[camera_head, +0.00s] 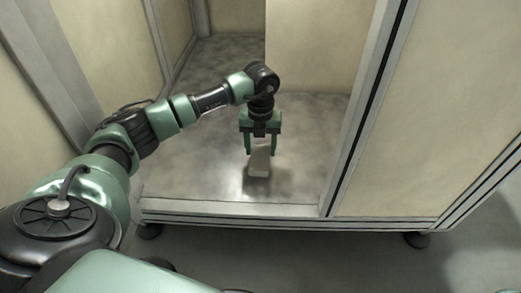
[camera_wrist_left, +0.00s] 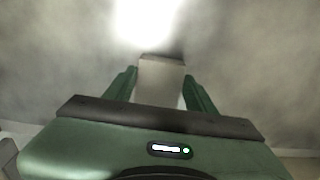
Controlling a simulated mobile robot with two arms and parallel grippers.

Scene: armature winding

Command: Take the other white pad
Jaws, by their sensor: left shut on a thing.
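The white pad (camera_head: 259,164) is a pale block in the head view, inside the open cabinet near its front. My left gripper (camera_head: 261,146) points down from above and is shut on the pad, one finger on each side. In the left wrist view the pad (camera_wrist_left: 161,78) shows as a light grey block between the two green fingers. A shadow lies on the floor around the pad; I cannot tell whether it touches the floor. My right gripper is not in view.
The cabinet floor (camera_head: 205,172) is mottled grey and bare around the pad. A cream panel (camera_head: 312,50) stands behind on the right, and a framed side wall (camera_head: 425,120) is to the right. The front edge rail (camera_head: 230,211) runs below.

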